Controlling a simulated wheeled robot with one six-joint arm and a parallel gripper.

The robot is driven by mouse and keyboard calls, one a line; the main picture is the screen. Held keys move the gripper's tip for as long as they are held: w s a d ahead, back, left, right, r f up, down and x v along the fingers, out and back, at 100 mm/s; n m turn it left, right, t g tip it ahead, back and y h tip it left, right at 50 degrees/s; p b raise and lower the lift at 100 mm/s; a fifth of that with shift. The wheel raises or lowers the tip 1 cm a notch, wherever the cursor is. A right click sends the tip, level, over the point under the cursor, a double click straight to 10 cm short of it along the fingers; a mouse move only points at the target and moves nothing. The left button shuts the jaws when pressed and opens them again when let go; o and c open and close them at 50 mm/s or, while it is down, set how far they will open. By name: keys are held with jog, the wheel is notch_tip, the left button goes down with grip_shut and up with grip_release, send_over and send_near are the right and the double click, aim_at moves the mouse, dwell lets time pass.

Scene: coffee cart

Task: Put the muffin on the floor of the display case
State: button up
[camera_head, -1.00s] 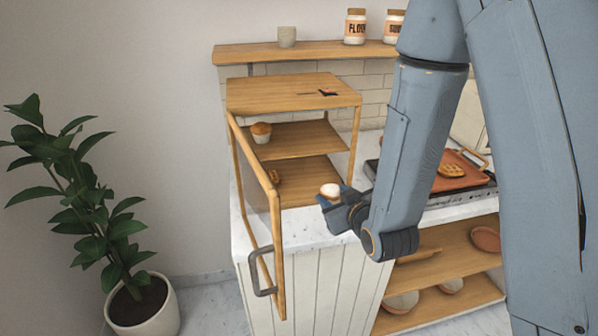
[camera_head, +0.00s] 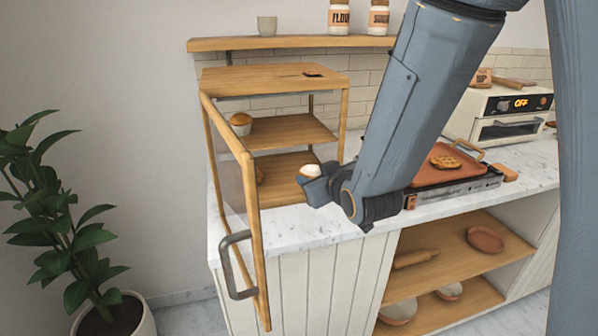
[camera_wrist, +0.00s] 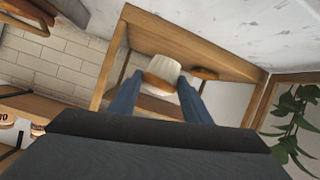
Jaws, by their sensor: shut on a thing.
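My gripper (camera_head: 318,182) is shut on a muffin (camera_head: 310,170), which looks pale and small in the head view. In the wrist view the muffin (camera_wrist: 164,72) shows a white cup and brown top between the two fingers. The gripper is at the case's open front, right of the door, near the level of the case floor (camera_head: 285,190). I cannot tell if the muffin is inside the case.
Another muffin (camera_head: 240,122) sits on the case's middle shelf (camera_head: 290,132). A brown pastry (camera_head: 259,174) lies on the case floor at the left, partly behind the door. A grill (camera_head: 455,178) with a waffle is to the right. The case floor's middle looks free.

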jog(key=w+a+p, duration=0.1)
jog(key=w, duration=0.2)
jog(key=w+a+p, duration=0.1)
jog(key=w, duration=0.3)
jog(key=w+a+p, duration=0.1)
jog(key=w, duration=0.3)
jog(key=shift+w+a, duration=0.1)
jog(key=shift+a, duration=0.3)
jog(key=shift+w+f, duration=0.1)
jog(key=shift+w, duration=0.05)
jog(key=shift+f+p, duration=0.6)
jog(key=shift+f, duration=1.05)
jog(key=shift+f, duration=0.15)
jog(key=o, duration=1.2)
jog(key=shift+c, duration=0.2)
jog(key=shift+r, duration=0.2)
jog(key=b+v, duration=0.2)
jog(key=v, duration=1)
